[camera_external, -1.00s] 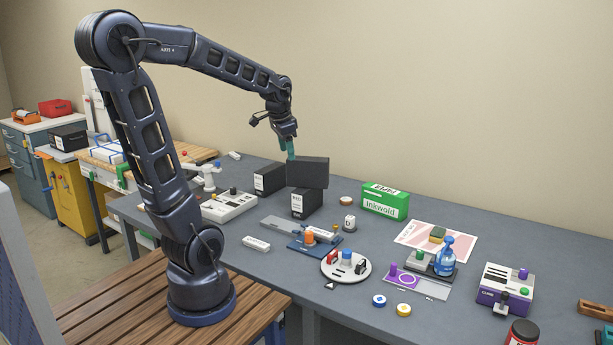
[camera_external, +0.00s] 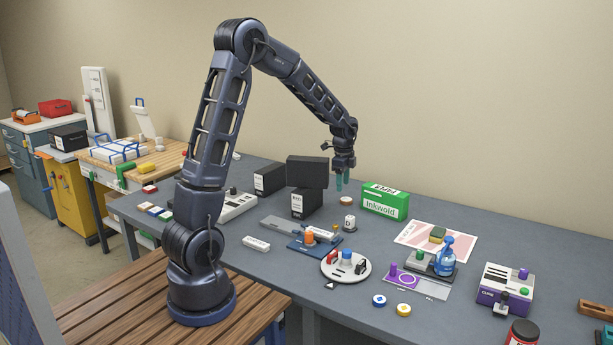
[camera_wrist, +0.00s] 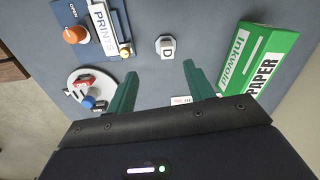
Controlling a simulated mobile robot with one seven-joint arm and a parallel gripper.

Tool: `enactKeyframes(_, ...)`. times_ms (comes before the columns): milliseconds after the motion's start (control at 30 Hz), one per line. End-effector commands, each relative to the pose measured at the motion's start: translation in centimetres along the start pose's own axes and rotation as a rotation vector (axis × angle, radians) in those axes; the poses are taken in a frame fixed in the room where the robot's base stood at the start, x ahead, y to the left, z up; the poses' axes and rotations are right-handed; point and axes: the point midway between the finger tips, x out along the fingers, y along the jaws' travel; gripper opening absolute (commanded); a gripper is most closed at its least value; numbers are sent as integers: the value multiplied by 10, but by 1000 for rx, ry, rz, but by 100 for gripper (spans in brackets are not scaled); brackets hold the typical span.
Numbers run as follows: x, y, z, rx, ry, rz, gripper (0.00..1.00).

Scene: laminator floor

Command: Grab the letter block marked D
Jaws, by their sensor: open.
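In the external view the block (camera_external: 349,223) stands on the grey table, left of the green box. My gripper (camera_external: 342,183) is above the table, higher than the block and behind it in the external view. In the wrist view my gripper's (camera_wrist: 158,82) green fingers are spread apart and empty. The block lies beyond the fingertips, in line with the gap between them and not touched.
The green Inkwold paper box (camera_wrist: 257,62) stands close to the right in the wrist view. Stacked black boxes (camera_external: 307,172) stand left of my gripper. A white round plate with coloured knobs (camera_external: 346,266) and a blue stand with an orange knob (camera_external: 309,236) are nearby.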

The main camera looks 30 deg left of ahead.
Motion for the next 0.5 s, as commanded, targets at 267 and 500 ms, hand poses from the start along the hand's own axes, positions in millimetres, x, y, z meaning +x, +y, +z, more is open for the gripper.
enactKeyframes(267,49,-21,-24,151,0,40,53)
enactKeyframes(500,65,-23,-27,173,0,46,53)
